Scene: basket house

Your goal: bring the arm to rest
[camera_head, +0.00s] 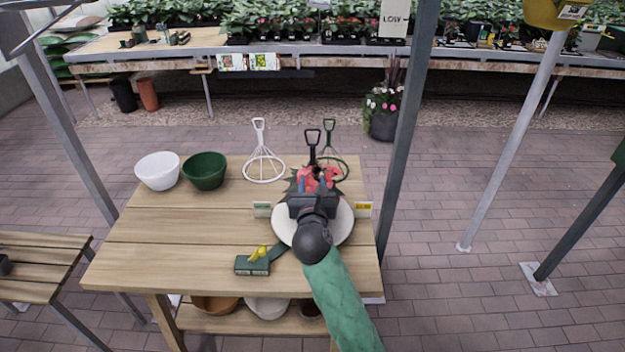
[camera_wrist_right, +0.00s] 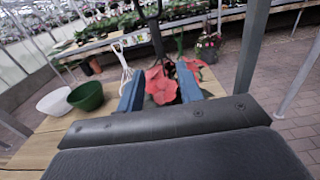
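My right arm comes in from the bottom of the head view. Its right gripper (camera_head: 313,184) is over the wooden table (camera_head: 150,238), at a plant with red flowers (camera_head: 325,174). In the wrist view the two blue fingers of the right gripper (camera_wrist_right: 160,90) stand apart. Red petals (camera_wrist_right: 160,86) show between and beyond them. I cannot tell whether the fingers touch the plant. My gripper body hides much of the plant's lower part. A round white disc (camera_head: 341,226) lies under the gripper on the table. My left gripper is not in view.
A white bowl (camera_head: 158,171) and a green bowl (camera_head: 204,171) stand at the table's back left. White (camera_head: 263,160), black (camera_head: 312,140) and green (camera_head: 329,135) hangers stand at the back. A green block with a yellow piece (camera_head: 254,263) lies at the front. The table's left middle is clear.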

